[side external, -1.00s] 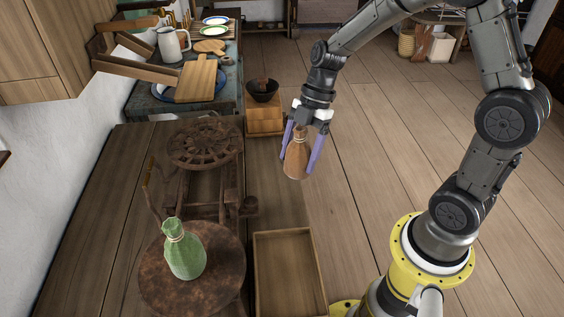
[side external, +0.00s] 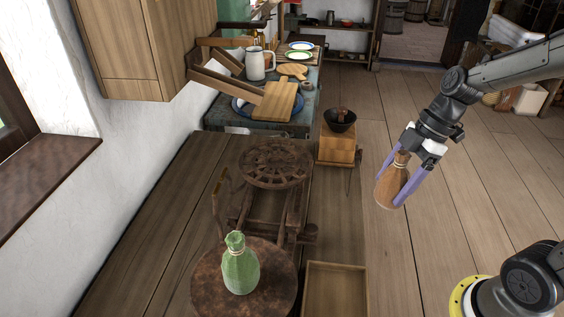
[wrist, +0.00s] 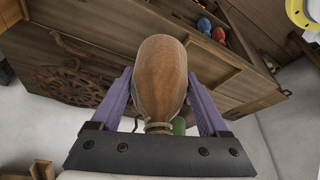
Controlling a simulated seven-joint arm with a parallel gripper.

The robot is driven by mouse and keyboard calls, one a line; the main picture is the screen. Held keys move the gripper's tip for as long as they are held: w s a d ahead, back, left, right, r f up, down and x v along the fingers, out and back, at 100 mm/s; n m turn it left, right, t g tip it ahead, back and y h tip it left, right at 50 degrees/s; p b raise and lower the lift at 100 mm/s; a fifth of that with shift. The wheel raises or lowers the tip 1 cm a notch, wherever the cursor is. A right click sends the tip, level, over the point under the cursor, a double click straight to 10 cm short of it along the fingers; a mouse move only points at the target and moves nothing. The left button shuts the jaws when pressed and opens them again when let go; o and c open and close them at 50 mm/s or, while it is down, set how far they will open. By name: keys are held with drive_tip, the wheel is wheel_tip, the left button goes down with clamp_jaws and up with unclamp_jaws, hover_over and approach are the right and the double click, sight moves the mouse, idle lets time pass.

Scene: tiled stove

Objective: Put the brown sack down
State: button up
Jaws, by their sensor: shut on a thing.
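The brown sack (side external: 389,187), tied with a pale cord at its neck, hangs in my gripper (side external: 391,191) in the side external view. The purple fingers are shut on it, one on each side. The sack is tilted, its wide bottom pointing down and left, over the floor area right of the wooden table in the picture. In the wrist view the sack (wrist: 160,75) fills the middle between the two fingers (wrist: 160,95), and its cord shows near the gripper's base. Its height above any surface cannot be told.
A green sack (side external: 240,265) stands on a round brown top (side external: 212,290). An empty shallow wooden tray (side external: 362,300) lies right of it. A spoked wooden wheel (side external: 275,163) stands behind. A dark bowl (side external: 340,120) sits on a wooden box (side external: 336,152). Open floor lies right.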

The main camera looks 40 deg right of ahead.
drive_tip(key=w+a+r+m+t+h, duration=0.1)
drive_tip(key=w+a+r+m, duration=0.15)
drive_tip(key=w+r, duration=0.4)
drive_tip(key=w+a+r+m+t, duration=0.1)
drive_tip(key=w+a+r+m, duration=0.2)
drive_tip(key=w, duration=0.6)
drive_tip(key=n, duration=0.1)
hover_over(276, 161)
drive_tip(key=shift+g, duration=0.3)
wheel_tip(276, 161, down, 9)
drive_tip(key=shift+s+f, duration=0.15)
drive_tip(key=shift+f, duration=0.05)
drive_tip(key=shift+w+f, duration=0.2)
drive_tip(key=shift+f, duration=1.55)
drive_tip(key=shift+f, duration=0.15)
